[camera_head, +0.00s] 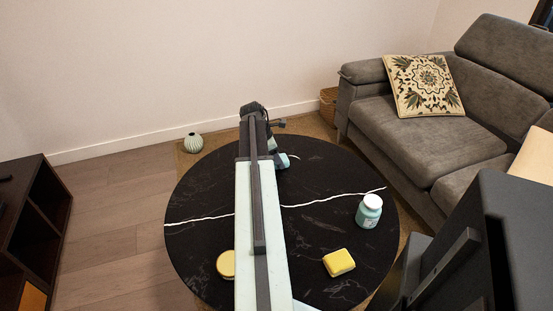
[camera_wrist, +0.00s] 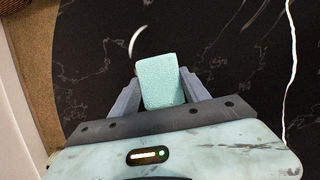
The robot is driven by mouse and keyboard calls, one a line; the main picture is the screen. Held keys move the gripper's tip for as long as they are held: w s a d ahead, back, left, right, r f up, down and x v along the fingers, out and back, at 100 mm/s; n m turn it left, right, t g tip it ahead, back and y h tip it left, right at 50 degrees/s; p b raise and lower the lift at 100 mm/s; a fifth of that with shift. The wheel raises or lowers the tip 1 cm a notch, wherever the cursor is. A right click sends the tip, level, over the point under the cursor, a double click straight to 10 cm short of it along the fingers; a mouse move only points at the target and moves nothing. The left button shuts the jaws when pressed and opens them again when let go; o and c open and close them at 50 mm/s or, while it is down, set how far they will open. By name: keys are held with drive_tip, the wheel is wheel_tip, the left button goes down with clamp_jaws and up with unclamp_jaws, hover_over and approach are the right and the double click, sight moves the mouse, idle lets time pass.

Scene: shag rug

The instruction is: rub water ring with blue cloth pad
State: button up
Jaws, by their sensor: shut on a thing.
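The blue cloth pad (camera_wrist: 161,80) is held between the two fingers of my gripper (camera_wrist: 160,90) in the wrist view. In the head view the pad (camera_head: 282,160) shows at the far end of my arm, near the back of the round black table (camera_head: 330,228). My gripper is mostly hidden there by my own arm. A short pale curved mark, seemingly part of the water ring (camera_wrist: 136,41), shows on the black top just beyond the pad's upper left corner. The rest of the ring is not visible. I cannot tell whether the pad touches the table.
A white-capped bottle (camera_head: 369,211) and a yellow block (camera_head: 339,262) stand on the table's right side. A round yellow thing (camera_head: 226,264) is at the front left. A grey sofa (camera_head: 430,150) is close on the right; a vase (camera_head: 193,142) stands behind left.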

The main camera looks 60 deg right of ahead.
sight(302, 159)
drive_tip(key=shift+s+d, duration=3.3)
drive_tip(key=shift+f, duration=0.2)
drive_tip(key=shift+r, duration=0.15)
drive_tip(key=shift+w+a, duration=1.25)
drive_tip(key=shift+a, duration=0.1)
drive_tip(key=shift+w+a, duration=2.25)
drive_tip(key=shift+w, duration=0.05)
wheel_tip(302, 159, up, 6)
drive_tip(key=p, duration=0.6)
